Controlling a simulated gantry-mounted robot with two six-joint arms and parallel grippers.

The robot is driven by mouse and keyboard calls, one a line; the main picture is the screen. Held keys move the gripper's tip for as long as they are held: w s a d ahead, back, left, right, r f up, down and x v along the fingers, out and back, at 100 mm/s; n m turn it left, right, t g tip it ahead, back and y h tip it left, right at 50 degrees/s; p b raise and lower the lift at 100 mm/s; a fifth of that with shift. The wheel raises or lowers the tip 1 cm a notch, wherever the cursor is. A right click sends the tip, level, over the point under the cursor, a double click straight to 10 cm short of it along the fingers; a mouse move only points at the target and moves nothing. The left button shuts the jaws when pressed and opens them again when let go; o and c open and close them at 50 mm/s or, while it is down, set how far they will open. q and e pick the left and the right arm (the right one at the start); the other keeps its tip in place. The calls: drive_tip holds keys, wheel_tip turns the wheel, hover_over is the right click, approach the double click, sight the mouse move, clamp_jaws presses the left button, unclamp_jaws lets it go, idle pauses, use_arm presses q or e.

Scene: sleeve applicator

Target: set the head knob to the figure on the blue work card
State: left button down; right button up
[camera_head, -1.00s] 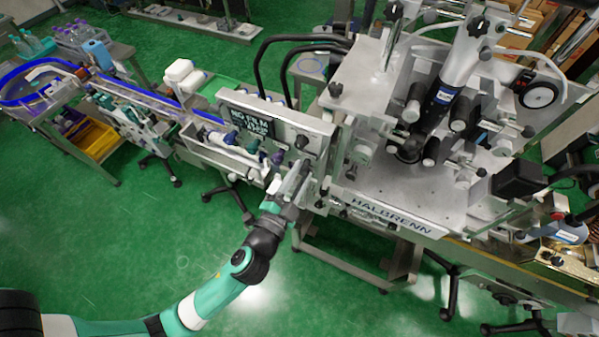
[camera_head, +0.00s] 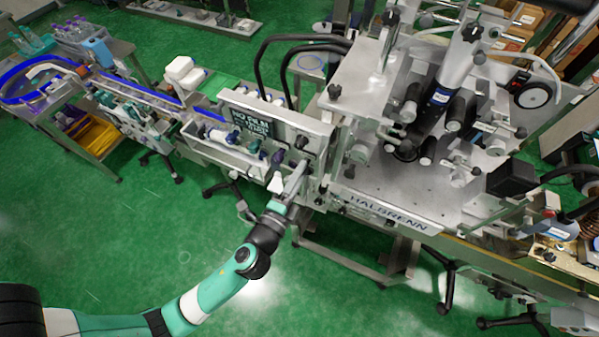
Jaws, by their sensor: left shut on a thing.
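My left gripper (camera_head: 302,166) comes up from below to the lower right of the grey control panel (camera_head: 322,130). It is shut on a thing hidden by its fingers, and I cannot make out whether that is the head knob. A dark knob (camera_head: 302,142) on the panel shows just above the fingertips. A dark display (camera_head: 250,124) on the panel carries pale lettering that begins "NO FILM". I cannot make out a blue work card. My right gripper is not in view.
The machine marked HALBRENN (camera_head: 390,213) fills the right, with rollers above its plate. A tray (camera_head: 222,152) of small bottles runs along the panel's left front. A conveyor with a blue edge (camera_head: 150,90) lies at upper left. The green floor (camera_head: 110,240) is open at lower left.

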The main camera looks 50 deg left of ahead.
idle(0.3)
use_arm(q)
drive_tip(key=c, duration=0.5)
unclamp_jaws()
drive_tip(key=shift+c, duration=0.2)
drive_tip(key=b+v, duration=0.3)
drive_tip(key=v, duration=0.8)
drive_tip(key=shift+s, duration=0.3)
